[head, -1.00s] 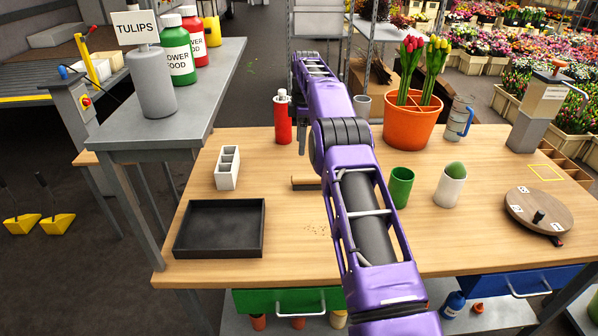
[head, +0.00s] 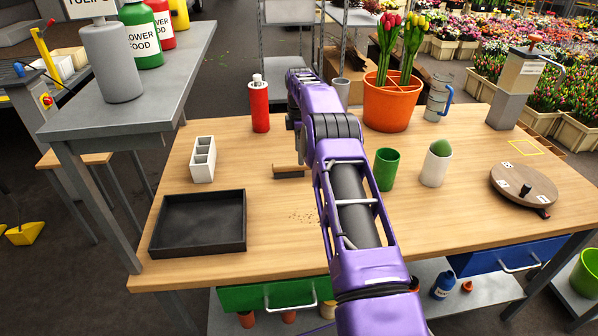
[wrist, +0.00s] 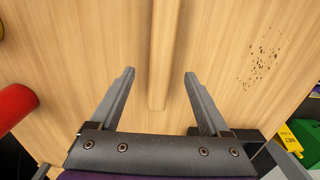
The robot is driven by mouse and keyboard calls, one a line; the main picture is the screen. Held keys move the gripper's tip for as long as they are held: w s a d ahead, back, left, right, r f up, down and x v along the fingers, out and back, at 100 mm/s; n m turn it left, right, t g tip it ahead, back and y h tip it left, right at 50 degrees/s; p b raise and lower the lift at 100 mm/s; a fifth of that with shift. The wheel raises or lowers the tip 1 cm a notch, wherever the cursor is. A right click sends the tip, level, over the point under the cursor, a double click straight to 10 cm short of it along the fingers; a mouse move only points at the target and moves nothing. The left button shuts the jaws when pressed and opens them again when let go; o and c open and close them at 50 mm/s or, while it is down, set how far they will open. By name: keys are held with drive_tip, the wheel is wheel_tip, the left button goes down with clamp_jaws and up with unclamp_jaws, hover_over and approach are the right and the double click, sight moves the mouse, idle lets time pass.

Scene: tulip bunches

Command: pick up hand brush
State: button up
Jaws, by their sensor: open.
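The hand brush (head: 290,171) lies on the wooden table (head: 262,250), just left of my arm in the head view, with a wooden top and dark underside. In the wrist view its wooden handle (wrist: 165,40) runs up the picture, between and beyond my fingertips. My gripper (wrist: 159,73) is open, with one finger on each side of the handle; neither finger appears to touch it. My arm hides part of the brush's right end in the head view.
A red bottle (head: 259,104) and a white divided holder (head: 203,159) stand left of the brush. A black tray (head: 200,250) lies at front left. A green cup (head: 386,169) stands right of my arm. Dark crumbs (wrist: 262,62) lie on bare wood.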

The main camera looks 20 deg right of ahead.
wheel_tip(320, 180, down, 6)
drive_tip(key=shift+a+r, duration=0.1)
drive_tip(key=shift+r, duration=0.1)
clamp_jaws()
idle(0.5)
